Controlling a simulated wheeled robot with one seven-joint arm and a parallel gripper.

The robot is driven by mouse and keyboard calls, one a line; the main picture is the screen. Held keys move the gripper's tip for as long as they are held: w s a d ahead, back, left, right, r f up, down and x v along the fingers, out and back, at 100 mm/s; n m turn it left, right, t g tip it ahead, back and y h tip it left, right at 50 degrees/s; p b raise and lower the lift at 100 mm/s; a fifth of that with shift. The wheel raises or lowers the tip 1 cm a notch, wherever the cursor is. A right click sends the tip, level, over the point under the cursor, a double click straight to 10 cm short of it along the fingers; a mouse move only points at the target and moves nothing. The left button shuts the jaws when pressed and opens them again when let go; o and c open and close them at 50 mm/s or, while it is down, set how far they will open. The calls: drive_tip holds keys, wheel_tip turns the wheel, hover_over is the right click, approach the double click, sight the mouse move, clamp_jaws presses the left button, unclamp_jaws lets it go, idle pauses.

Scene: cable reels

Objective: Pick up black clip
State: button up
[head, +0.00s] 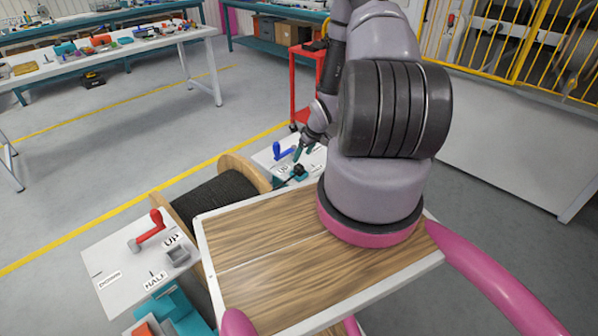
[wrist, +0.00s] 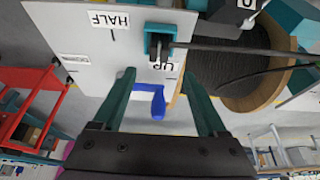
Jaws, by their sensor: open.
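A small black clip (head: 299,170) sits at a teal holder (head: 284,180) on the white panel by the far side of the cable reel. In the wrist view, the dark clip (wrist: 160,28) shows small in its teal holder (wrist: 150,46), with a dark cable running off to the right. My gripper (wrist: 159,76) is open and empty, its teal fingers spread on either side of the view below the holder. In the head view, my gripper (head: 298,154) is just above the panel, close to the clip and apart from it. The clip's lower part is hidden.
A blue crank (wrist: 152,103) stands between the fingers in the wrist view, near the UP label (wrist: 167,66). The wooden reel (head: 247,170) with dark cable is beside the panel. A red crank (head: 150,228) is on the nearer panel. A red cart (head: 303,85) stands behind.

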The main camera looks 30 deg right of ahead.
sight(299, 166)
drive_tip(key=x, duration=0.6)
drive_tip(key=shift+s+d+f, duration=0.15)
drive_tip(key=shift+d+f, duration=0.1)
drive_tip(key=shift+f, duration=0.25)
clamp_jaws()
